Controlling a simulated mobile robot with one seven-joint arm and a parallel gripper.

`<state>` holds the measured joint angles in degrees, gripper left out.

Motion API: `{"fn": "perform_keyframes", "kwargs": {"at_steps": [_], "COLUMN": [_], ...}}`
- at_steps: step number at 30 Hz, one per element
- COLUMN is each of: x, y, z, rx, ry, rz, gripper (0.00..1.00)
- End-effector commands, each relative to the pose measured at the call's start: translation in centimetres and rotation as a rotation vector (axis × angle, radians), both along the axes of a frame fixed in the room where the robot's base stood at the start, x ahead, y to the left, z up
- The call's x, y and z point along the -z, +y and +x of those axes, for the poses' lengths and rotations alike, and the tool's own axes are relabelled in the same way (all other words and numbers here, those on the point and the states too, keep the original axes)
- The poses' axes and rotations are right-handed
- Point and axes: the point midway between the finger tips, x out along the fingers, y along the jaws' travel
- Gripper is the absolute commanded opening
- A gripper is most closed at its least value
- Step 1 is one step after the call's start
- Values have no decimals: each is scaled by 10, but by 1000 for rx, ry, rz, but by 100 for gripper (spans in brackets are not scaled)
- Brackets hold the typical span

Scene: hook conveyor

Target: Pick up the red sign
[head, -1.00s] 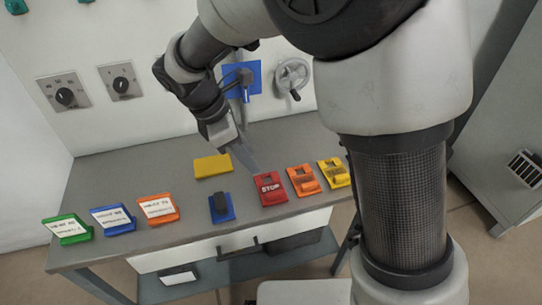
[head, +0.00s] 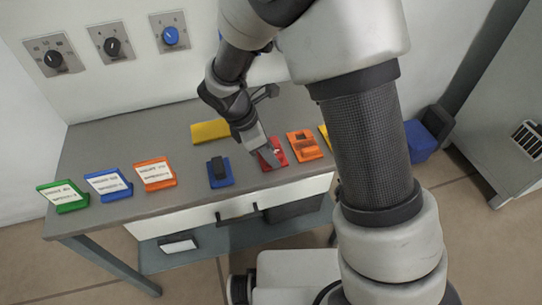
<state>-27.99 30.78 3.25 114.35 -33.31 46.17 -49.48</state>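The red sign (head: 280,160) lies near the front edge of the grey table, between a blue block with a black top and an orange sign. My gripper (head: 268,155) points down at it in the head view. Its fingertips overlap the left part of the sign and hide most of the lettering. I cannot tell whether the fingers touch the sign or are open or shut.
On the grey table (head: 115,150) stand green (head: 62,197), blue (head: 108,185) and orange (head: 154,174) signs at left. A blue block (head: 220,173), a yellow piece (head: 210,131) and an orange sign (head: 304,146) are nearby. Dials (head: 112,46) are on the wall behind.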

Motion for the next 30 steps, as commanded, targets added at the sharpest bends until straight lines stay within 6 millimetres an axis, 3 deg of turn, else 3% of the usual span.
{"fn": "perform_keyframes", "kwargs": {"at_steps": [3, 11, 17, 26, 30], "x": [10, 10, 10, 8, -7], "y": [-4, -5, -5, -5, -4], "z": [1, 2, 2, 2, 2], "rx": [0, 1, 1, 1, 3], "ry": [0, -1, -1, -1, -4], "rz": [-1, 0, 0, 0, 2], "gripper": [34, 33, 0, 0, 0]}}
